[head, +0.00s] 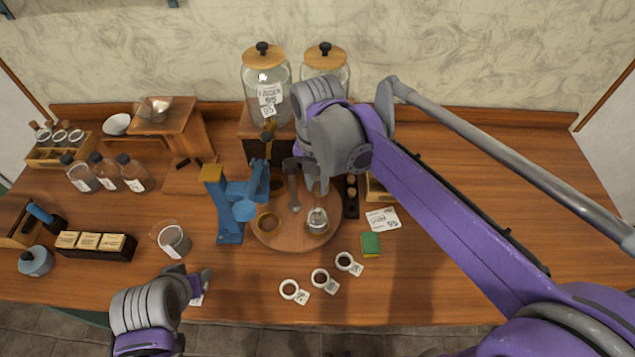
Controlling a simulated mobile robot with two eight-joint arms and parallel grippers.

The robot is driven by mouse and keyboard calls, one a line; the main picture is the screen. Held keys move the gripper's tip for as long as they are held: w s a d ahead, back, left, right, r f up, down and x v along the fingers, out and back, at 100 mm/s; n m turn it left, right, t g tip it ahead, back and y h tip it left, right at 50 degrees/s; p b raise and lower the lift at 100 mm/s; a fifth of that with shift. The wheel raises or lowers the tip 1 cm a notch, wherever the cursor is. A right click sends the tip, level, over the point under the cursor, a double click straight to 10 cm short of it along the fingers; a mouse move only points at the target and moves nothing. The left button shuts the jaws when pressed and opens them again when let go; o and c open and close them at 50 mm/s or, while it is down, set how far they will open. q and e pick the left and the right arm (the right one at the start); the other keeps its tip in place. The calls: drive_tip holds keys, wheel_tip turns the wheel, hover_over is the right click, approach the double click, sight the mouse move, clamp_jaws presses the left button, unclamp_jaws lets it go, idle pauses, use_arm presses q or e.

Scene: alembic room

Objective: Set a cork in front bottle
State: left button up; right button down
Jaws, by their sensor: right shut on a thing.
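My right gripper (317,187) reaches in from the right over the round wooden board (292,240). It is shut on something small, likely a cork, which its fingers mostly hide. Just below it in the picture, a small clear glass bottle (317,221) stands upright on the front right of the board. I see a gap between the fingertips and this bottle. A dark rack (351,208) with small cork-like pieces stands right of the board. My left gripper (198,284) is low at the table's front edge, away from the board; its jaws are unclear.
A blue stand (230,205) is left of the board. Large lidded jars (267,80) stand behind. Several white rings (320,280) lie in front, with a green sponge (370,244) and paper label (383,220) to the right. The table's far right is clear.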

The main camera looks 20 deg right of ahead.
sight(317, 196)
drive_tip(key=shift+f, duration=0.5)
drive_tip(key=shift+f+b, duration=0.8)
drive_tip(key=shift+f, duration=0.35)
use_arm(q)
drive_tip(key=shift+s+f+b, duration=0.2)
drive_tip(key=shift+s+f, duration=0.2)
drive_tip(key=shift+f, duration=0.5)
drive_tip(key=shift+s+f+b, duration=0.15)
drive_tip(key=shift+s+f, duration=0.25)
drive_tip(key=shift+f, duration=0.45)
use_arm(e)
drive_tip(key=shift+f, duration=0.7)
use_arm(q)
drive_tip(key=shift+s+f+b, duration=0.3)
drive_tip(key=shift+f+b, duration=0.25)
drive_tip(key=shift+f, duration=0.2)
use_arm(e)
drive_tip(key=shift+f, duration=1.05)
drive_tip(key=shift+c, duration=1.3)
unclamp_jaws()
drive_tip(key=shift+r, duration=0.1)
